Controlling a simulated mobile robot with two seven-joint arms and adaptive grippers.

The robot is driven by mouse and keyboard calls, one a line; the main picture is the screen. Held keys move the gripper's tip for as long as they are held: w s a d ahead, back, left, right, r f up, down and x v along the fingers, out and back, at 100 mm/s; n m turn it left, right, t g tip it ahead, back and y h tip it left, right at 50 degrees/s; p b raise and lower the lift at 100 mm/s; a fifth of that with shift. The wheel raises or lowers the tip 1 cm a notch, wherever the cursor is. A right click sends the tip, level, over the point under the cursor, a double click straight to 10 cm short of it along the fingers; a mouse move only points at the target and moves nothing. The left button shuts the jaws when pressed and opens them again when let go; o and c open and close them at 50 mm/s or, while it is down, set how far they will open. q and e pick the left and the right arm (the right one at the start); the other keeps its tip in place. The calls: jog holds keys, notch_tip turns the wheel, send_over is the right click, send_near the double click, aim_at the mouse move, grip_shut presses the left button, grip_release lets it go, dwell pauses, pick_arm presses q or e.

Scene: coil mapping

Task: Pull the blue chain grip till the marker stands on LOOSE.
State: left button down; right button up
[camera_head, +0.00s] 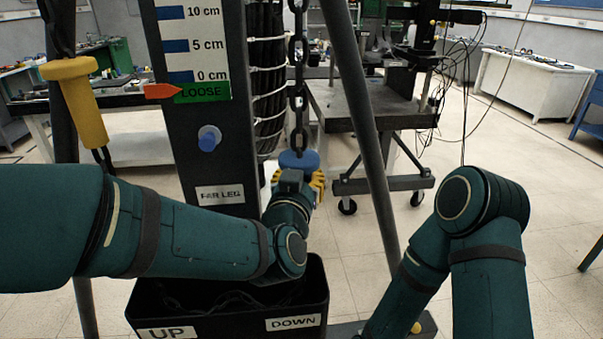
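The blue chain grip (299,158) hangs at the lower end of the dark chain (298,75). My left gripper (298,180) is at the grip, with yellow fingers on both sides of it; they look closed on it, though my wrist hides the grip's lower part. The orange marker (162,91) points right at the green LOOSE band (202,92), just below the 0 cm line of the scale (193,45). My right arm is bent at the right; its gripper is not visible.
A yellow grip (77,100) hangs at the left. A blue knob (209,138) sits on the post labelled FAR LEG (219,195). A black bin (313,292) marked UP and DOWN stands below. A slanted grey leg (362,125) passes right of the chain. Benches stand behind.

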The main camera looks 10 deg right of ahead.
pick_arm(q)
jog(key=shift+f, duration=0.6)
jog(key=c, duration=0.5)
grip_release()
jog(key=shift+r, duration=0.15)
jog(key=shift+c, duration=0.2)
jog(key=shift+s, duration=0.1)
jog(key=v, duration=0.7)
jog(key=shift+s, duration=0.2)
jog(key=shift+a, duration=0.1)
